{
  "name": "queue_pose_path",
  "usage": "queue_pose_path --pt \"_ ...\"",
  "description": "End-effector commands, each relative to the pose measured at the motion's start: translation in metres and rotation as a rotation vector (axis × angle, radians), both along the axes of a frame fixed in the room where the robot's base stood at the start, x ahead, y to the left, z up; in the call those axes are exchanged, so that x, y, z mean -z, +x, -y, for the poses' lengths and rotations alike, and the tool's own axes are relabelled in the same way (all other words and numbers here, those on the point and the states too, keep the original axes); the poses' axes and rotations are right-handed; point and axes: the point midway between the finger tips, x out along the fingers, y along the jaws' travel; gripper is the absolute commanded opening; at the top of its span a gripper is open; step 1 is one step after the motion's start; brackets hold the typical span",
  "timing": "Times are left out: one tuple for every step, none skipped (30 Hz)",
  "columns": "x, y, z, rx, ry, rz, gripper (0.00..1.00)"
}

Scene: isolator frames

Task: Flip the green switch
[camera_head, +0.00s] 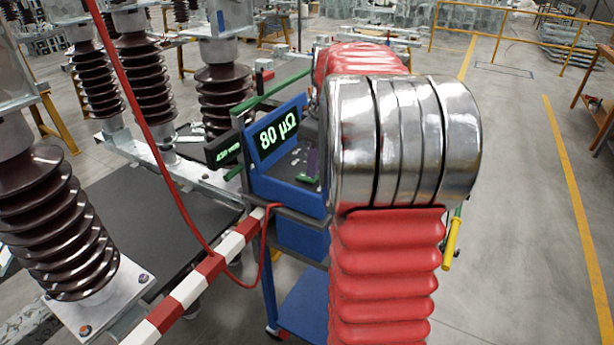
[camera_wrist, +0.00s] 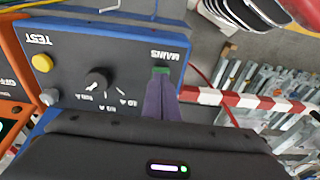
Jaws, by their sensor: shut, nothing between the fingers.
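The green switch (camera_wrist: 161,71) sits under the upside-down MAINS label on the dark panel (camera_wrist: 125,60) in the wrist view. My gripper (camera_wrist: 161,84) shows as purple fingers, shut and empty, with the tips right at the switch's near edge. I cannot tell if they touch it. The fingers cover part of the panel below the switch. In the head view, the blue instrument (camera_head: 262,178) has a lit display reading 80 µΩ.
The panel also has a yellow TEST button (camera_wrist: 42,62) and a black knob (camera_wrist: 97,81). A red-and-white barrier bar (camera_head: 208,267) and a red cable (camera_head: 150,140) run left of the instrument. Brown insulators (camera_head: 52,225) stand further left. Open floor lies to the right.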

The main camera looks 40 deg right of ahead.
Motion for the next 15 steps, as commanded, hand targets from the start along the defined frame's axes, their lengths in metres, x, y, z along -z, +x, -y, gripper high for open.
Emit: queue_pose_path --pt "0.0007 0.0 -0.0001 0.0 0.0 0.0 0.0" --pt "0.0011 -0.0001 -0.0001 0.0 0.0 0.0 0.0" --pt "0.0015 0.0 -0.0001 0.0 0.0 0.0 0.0" --pt "0.0018 -0.0001 -0.0001 0.0 0.0 0.0 0.0" --pt "0.0021 0.0 -0.0001 0.0 0.0 0.0 0.0" --pt "0.0026 0.0 -0.0001 0.0 0.0 0.0 0.0" --pt "0.0029 0.0 0.0 0.0 0.0 0.0 0.0" --pt "0.0032 0.0 0.0 0.0 0.0 0.0 0.0" --pt "0.0036 0.0 0.0 0.0 0.0 0.0 0.0" --pt "0.004 0.0001 0.0 0.0 0.0 0.0 0.0" --pt "0.0043 0.0 0.0 0.0 0.0 0.0 0.0" --pt "0.0047 0.0001 0.0 0.0 0.0 0.0 0.0" --pt "0.005 0.0 0.0 0.0 0.0 0.0 0.0" --pt "0.0053 0.0001 0.0001 0.0 0.0 0.0 0.0" --pt "0.0057 0.0002 0.0 0.0 0.0 0.0 0.0"
